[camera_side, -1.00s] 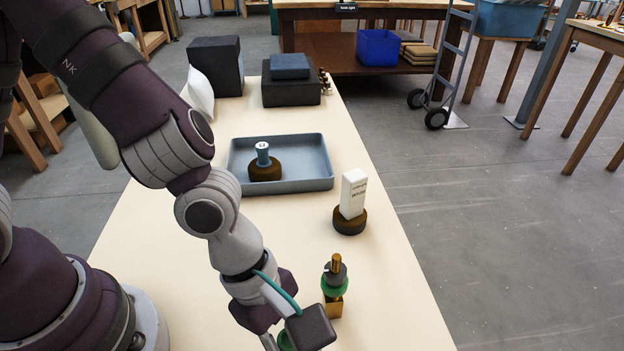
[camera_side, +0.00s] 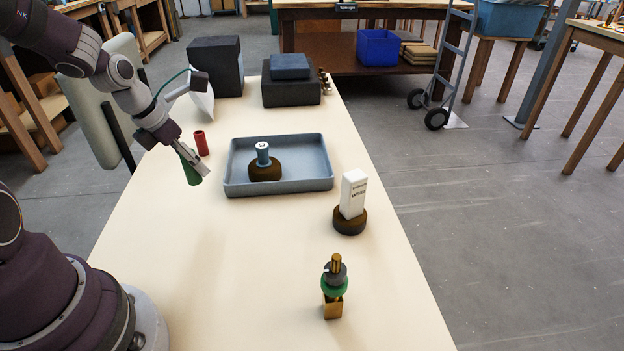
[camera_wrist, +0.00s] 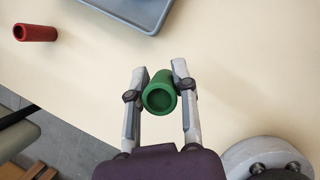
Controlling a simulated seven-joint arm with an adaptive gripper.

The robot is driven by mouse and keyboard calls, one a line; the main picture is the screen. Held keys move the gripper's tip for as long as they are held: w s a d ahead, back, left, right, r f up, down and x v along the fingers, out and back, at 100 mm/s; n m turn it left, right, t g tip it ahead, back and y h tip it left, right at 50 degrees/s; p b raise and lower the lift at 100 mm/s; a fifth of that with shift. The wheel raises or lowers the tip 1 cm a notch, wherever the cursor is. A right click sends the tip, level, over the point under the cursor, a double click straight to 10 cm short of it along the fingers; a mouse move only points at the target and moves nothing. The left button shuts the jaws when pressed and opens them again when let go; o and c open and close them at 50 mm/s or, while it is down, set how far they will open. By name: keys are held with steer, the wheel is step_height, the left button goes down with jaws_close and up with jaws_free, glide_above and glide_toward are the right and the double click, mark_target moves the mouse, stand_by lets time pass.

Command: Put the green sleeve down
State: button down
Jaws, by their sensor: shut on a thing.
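The green sleeve (camera_side: 189,168) is a short hollow tube, held between the fingers of my gripper (camera_side: 199,171) to the left of the blue-grey tray. In the wrist view the green sleeve (camera_wrist: 159,94) sits between both fingertips of my gripper (camera_wrist: 160,80), its open end facing the camera. In the side view it looks slightly tilted, near the left part of the table. I cannot tell whether its lower end touches the table (camera_side: 230,245).
A red sleeve (camera_side: 201,143) stands just behind the green one; it also shows in the wrist view (camera_wrist: 36,33). The tray (camera_side: 310,183) holds a blue spool on a brown base. A white box (camera_side: 353,193) and a brass-and-green stack (camera_side: 334,287) stand to the right. The table's middle is clear.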

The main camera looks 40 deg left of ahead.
mark_target(207, 205)
steer(key=shift+n, duration=0.4)
steer(key=f, duration=0.2)
steer(key=a+f, duration=0.1)
steer(key=f, duration=0.5)
steer(key=shift+s+a, duration=0.3)
steer(key=shift+a, duration=0.1)
steer(key=shift+f, duration=0.1)
steer(key=c, duration=0.9)
jaws_free()
